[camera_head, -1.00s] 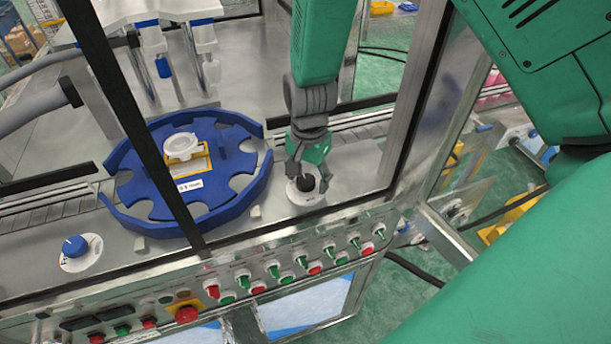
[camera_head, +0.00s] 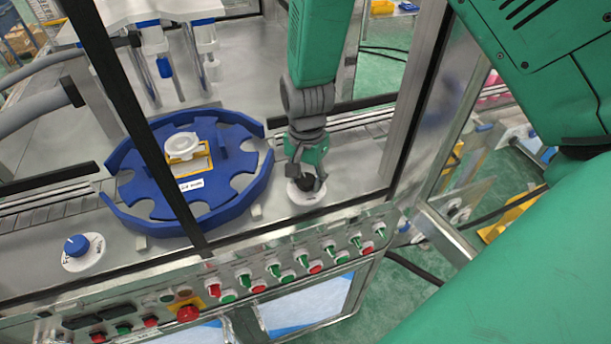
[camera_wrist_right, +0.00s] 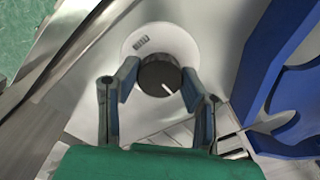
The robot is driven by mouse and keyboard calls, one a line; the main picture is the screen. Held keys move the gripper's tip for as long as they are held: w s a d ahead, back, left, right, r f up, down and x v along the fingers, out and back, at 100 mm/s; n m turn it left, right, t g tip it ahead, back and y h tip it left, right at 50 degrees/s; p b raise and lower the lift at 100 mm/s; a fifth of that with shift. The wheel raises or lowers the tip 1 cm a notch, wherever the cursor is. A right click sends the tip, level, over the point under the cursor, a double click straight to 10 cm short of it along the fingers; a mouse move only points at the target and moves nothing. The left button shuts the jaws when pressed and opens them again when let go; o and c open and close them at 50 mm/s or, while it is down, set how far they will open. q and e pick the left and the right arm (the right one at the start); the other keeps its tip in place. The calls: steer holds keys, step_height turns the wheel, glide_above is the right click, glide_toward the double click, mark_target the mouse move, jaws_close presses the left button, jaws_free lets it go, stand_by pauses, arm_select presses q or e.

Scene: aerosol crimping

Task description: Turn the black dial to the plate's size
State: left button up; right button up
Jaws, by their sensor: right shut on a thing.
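The black dial (camera_head: 305,184) sits on a round white scale disc (camera_head: 307,198) on the metal deck, right of the blue plate. In the right wrist view the dial (camera_wrist_right: 159,76) has a white pointer line toward the lower right, and the disc (camera_wrist_right: 143,41) carries small dark print. My right gripper (camera_head: 305,178) comes from above; its fingers (camera_wrist_right: 158,88) are shut on the dial from both sides. The blue star-wheel plate (camera_head: 225,199) bears a small label (camera_head: 190,185) whose print is too small to read surely. My left gripper is not in view.
A blue dial (camera_head: 77,245) on a white disc is at the left. Black frame bars (camera_head: 130,110) cross in front of the deck. A panel with several green and red switches (camera_head: 245,282) runs along the front edge. Glass and metal posts stand right of the arm.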

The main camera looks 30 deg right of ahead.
steer(key=n+p, duration=0.2)
steer(key=n, duration=0.1)
steer(key=shift+w+r, duration=0.1)
steer(key=shift+r, duration=0.05)
steer(key=shift+n+p, duration=0.75)
steer(key=shift+n, duration=1.45)
steer(key=shift+w, duration=0.1)
steer(key=o, duration=1.1)
steer(key=shift+o, duration=0.2)
